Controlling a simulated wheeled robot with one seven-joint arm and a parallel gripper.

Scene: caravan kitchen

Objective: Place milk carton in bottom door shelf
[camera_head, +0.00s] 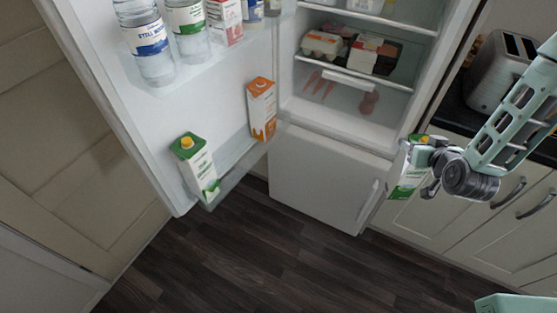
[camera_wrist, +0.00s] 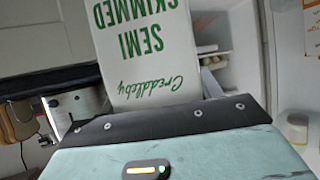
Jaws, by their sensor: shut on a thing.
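My gripper (camera_head: 432,170) is shut on a white and green milk carton (camera_head: 408,168), held at the right in front of the cabinets, beside the fridge opening. In the wrist view the carton (camera_wrist: 147,52) fills the upper middle, its "Semi Skimmed" text upside down; the fingertips are hidden there. The fridge door stands open at the left. Its bottom door shelf (camera_head: 236,172) holds a green and white carton (camera_head: 195,166) at the left end and an orange and white carton (camera_head: 262,109) at the right end, with a gap between them.
The upper door shelf holds water bottles (camera_head: 147,42) and other items. Inside the fridge are an egg box (camera_head: 322,44) and packaged food. A toaster (camera_head: 502,72) stands on the right counter. The dark floor (camera_head: 290,265) is clear.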

